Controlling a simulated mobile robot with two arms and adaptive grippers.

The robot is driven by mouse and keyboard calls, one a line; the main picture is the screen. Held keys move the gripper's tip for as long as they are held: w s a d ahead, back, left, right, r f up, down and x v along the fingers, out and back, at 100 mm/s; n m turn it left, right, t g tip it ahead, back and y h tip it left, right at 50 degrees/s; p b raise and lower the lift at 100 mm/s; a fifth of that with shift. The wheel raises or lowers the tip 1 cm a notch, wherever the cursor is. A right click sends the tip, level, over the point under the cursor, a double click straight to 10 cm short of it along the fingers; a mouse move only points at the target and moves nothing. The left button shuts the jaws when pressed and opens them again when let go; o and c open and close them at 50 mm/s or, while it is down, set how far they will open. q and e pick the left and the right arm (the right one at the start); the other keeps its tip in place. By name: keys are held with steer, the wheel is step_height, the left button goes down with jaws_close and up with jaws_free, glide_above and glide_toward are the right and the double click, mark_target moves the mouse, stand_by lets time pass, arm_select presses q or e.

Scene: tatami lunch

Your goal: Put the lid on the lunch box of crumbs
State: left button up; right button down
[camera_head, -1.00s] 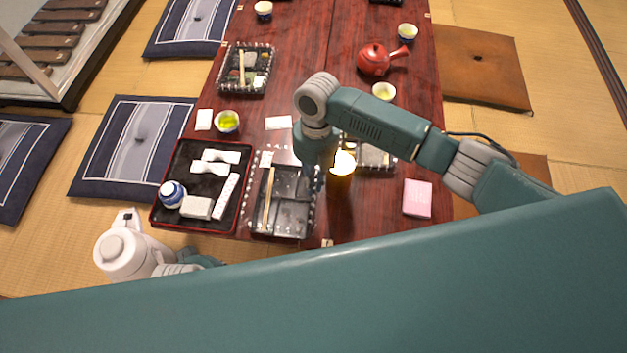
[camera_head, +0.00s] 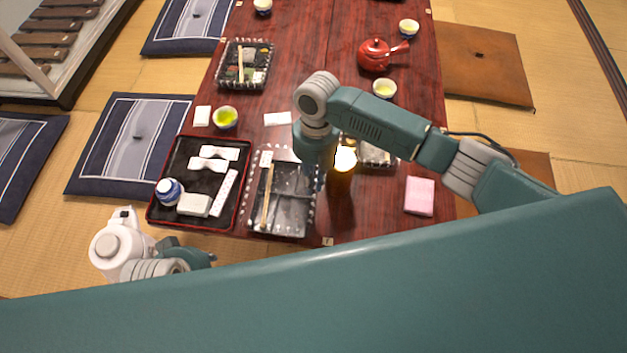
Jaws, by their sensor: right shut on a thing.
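The lunch box of crumbs (camera_head: 283,226) appears to be the black tray with a clear scalloped rim at the table's near end. Chopsticks (camera_head: 267,195) lie along its left side. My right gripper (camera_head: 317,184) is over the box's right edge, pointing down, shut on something. The held thing is mostly hidden by the arm and could be a clear lid; I cannot make out its outline. Part of my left gripper (camera_head: 205,259) shows at lower left, below the red-rimmed tray; its fingers are not clear.
A lit candle (camera_head: 343,178) stands close right of my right gripper. A red-rimmed tray (camera_head: 157,216) with a blue-white jar (camera_head: 169,191) is left of the box. Another lunch box (camera_head: 376,153) sits partly behind my arm. A pink packet (camera_head: 419,196) lies at right.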

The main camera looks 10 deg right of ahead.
steer(key=shift+f+b, duration=0.65)
steer(key=shift+f, duration=0.05)
arm_select(q)
steer(key=shift+b+v, duration=0.55)
steer(key=shift+v, duration=1.05)
arm_select(e)
steer(key=shift+f, duration=1.05)
arm_select(q)
steer(key=shift+s, duration=0.1)
steer(key=shift+r, duration=0.2)
arm_select(e)
steer(key=shift+f, duration=0.1)
arm_select(q)
steer(key=shift+f, duration=0.25)
arm_select(e)
steer(key=shift+f, duration=0.6)
arm_select(q)
steer(key=shift+r, duration=0.1)
arm_select(e)
steer(key=shift+f, duration=0.5)
steer(key=c, duration=1.2)
jaws_free()
